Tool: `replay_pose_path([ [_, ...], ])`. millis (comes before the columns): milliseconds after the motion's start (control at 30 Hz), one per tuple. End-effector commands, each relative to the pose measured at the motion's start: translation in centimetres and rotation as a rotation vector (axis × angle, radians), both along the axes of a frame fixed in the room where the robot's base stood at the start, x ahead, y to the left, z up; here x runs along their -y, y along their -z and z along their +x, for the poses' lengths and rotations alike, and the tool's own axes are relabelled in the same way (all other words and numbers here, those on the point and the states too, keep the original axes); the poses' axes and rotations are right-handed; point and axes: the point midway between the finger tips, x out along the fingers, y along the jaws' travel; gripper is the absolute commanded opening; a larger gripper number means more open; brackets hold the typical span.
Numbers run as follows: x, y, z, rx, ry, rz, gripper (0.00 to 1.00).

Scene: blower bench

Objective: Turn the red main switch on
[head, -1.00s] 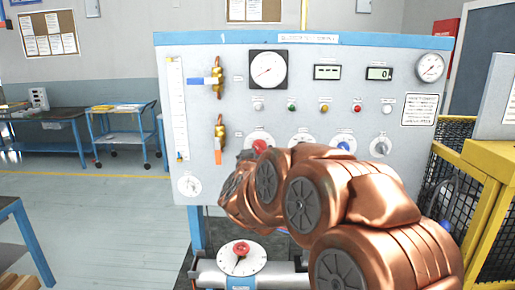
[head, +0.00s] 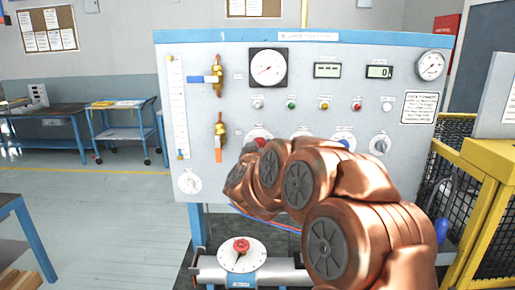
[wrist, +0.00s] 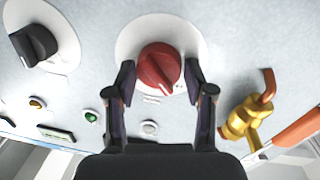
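The red main switch (wrist: 158,66) is a round red knob on a white disc on the panel. Its pale pointer mark faces the bottom of the wrist view, slightly right. In the head view the red switch (head: 260,142) shows only in part above my arm. My gripper (wrist: 160,78) is open, with one finger on each side of the knob's near part. I cannot tell whether either finger touches it. In the head view my gripper is hidden behind my arm.
A black knob (wrist: 34,44) on its own white disc is left of the switch in the wrist view. A brass valve (wrist: 246,118) with an orange handle (wrist: 300,128) is close to the right finger. Small lamps, including a green one (wrist: 91,116), lie below left.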

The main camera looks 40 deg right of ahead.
Motion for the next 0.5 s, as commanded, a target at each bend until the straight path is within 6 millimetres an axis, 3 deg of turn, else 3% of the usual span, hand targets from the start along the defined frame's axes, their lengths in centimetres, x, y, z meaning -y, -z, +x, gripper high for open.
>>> replay_pose_path([
  [33, -0.01, 0.00, -0.01, 0.000, 0.000, 0.000, 0.45],
  [333, -0.05, 0.00, 0.02, 0.000, -0.001, 0.000, 0.13],
  [500, -0.17, 0.04, 0.06, 0.004, -0.003, 0.006, 0.12],
])
